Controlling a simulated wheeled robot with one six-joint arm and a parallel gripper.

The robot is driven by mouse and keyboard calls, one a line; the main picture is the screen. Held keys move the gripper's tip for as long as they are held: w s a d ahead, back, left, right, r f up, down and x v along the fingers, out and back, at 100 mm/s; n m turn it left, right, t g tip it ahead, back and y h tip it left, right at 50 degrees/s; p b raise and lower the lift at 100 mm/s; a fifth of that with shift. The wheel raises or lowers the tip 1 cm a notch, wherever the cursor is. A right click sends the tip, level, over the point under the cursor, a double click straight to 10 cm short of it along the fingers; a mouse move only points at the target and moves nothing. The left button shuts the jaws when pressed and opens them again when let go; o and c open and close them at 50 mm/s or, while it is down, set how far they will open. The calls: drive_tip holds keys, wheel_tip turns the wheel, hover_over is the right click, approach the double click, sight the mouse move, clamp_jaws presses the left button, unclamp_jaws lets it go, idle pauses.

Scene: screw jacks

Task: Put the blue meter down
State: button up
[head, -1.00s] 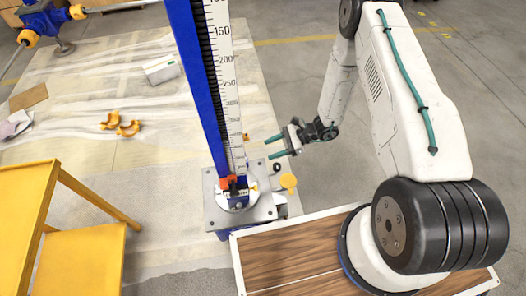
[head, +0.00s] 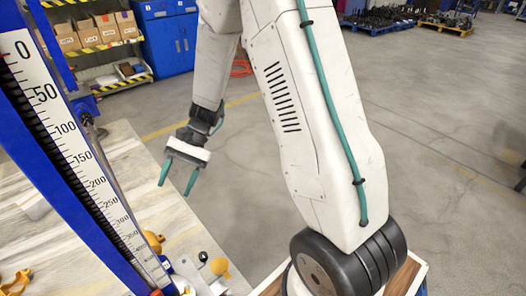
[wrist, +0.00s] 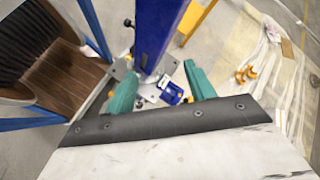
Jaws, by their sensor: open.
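My gripper (head: 177,177) is open, its two teal fingers pointing down, to the right of the blue column in the head view. In the wrist view my gripper (wrist: 160,84) shows nothing held between its fingers. A small blue device with a pale face (wrist: 172,92), possibly the blue meter, shows beyond and between the fingers, near the foot of the column; it looks apart from them. I cannot identify it surely in the head view. The tall blue column (head: 58,190) carries a white millimetre scale (head: 75,150) and stands upright on a base plate.
Orange knobs (head: 220,267) stand by the column's foot. Orange curved parts (wrist: 246,74) lie on the floor sheet. Shelves with boxes (head: 95,35) and a blue cabinet (head: 165,40) stand at the back.

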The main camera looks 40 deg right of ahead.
drive_tip(key=s+d+r+n+t+h, duration=0.1)
drive_tip(key=s+r+n+h, duration=0.15)
drive_tip(key=s+r, duration=0.4)
drive_tip(key=s+d+r+n+h, duration=0.2)
drive_tip(key=s+r+n, duration=0.1)
drive_tip(key=s+r, duration=0.3)
drive_tip(key=s+d+r+n+t+h, duration=0.2)
drive_tip(key=s+d+r+h, duration=0.3)
drive_tip(key=s, duration=0.6)
drive_tip(key=shift+s+d+r+n+t, duration=0.2)
drive_tip(key=shift+d+r+n+t, duration=0.15)
drive_tip(key=shift+r+t, duration=0.6)
